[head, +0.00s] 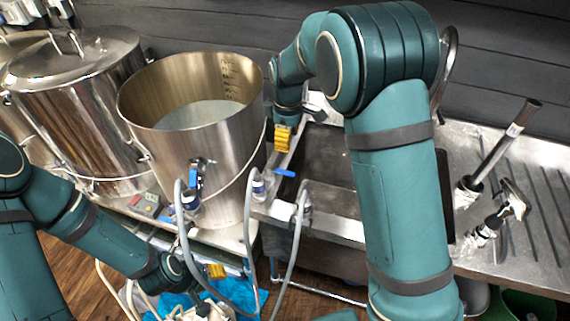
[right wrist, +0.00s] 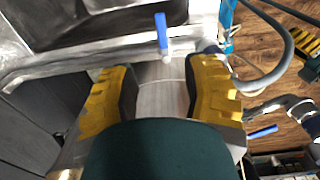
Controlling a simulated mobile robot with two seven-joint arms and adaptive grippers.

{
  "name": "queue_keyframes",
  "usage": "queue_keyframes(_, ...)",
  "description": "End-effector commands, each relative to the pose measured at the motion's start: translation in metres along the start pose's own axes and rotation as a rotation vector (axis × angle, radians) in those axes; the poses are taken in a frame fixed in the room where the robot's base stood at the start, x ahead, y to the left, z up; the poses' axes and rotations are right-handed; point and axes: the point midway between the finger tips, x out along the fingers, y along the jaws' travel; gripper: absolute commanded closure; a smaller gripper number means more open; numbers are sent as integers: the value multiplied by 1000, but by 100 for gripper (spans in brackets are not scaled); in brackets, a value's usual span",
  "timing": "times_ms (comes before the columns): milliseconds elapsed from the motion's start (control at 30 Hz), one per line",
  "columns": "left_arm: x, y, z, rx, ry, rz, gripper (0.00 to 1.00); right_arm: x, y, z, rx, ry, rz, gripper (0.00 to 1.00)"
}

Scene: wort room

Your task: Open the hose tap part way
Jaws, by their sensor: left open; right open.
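The hose tap has a blue lever (head: 285,173) and sits on the front rim of the sink, beside a grey hose end. In the right wrist view the blue lever (right wrist: 161,32) stands just beyond my fingertips, apart from them. My right gripper (head: 283,140) is open and empty above the rim, a little behind the lever. Its yellow fingers (right wrist: 163,88) are spread in the right wrist view. My left gripper (head: 217,270) is open, low in front of the kettle, partly hidden by hoses.
An open steel kettle (head: 210,145) with a blue-handled valve (head: 195,178) stands left of the sink (head: 325,160). A lidded kettle (head: 75,95) is further left. Grey hoses (head: 300,235) hang in front. A steel drainboard (head: 535,225) with fittings lies to the right.

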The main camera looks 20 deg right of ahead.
Motion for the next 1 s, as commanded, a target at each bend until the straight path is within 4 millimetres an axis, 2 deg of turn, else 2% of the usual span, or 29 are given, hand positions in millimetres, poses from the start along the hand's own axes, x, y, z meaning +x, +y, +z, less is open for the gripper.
queue_keyframes(400,9,-4,4,3,-9,1,52,79,-1,1,1,-5,-3,53)
queue_keyframes(600,12,-5,6,4,-13,1,52,111,0,1,0,-3,-1,53)
queue_keyframes(800,14,-5,7,4,-15,2,52,127,0,1,0,-1,0,53)
queue_keyframes(1000,14,-5,7,5,-15,2,52,129,0,0,0,0,0,53)
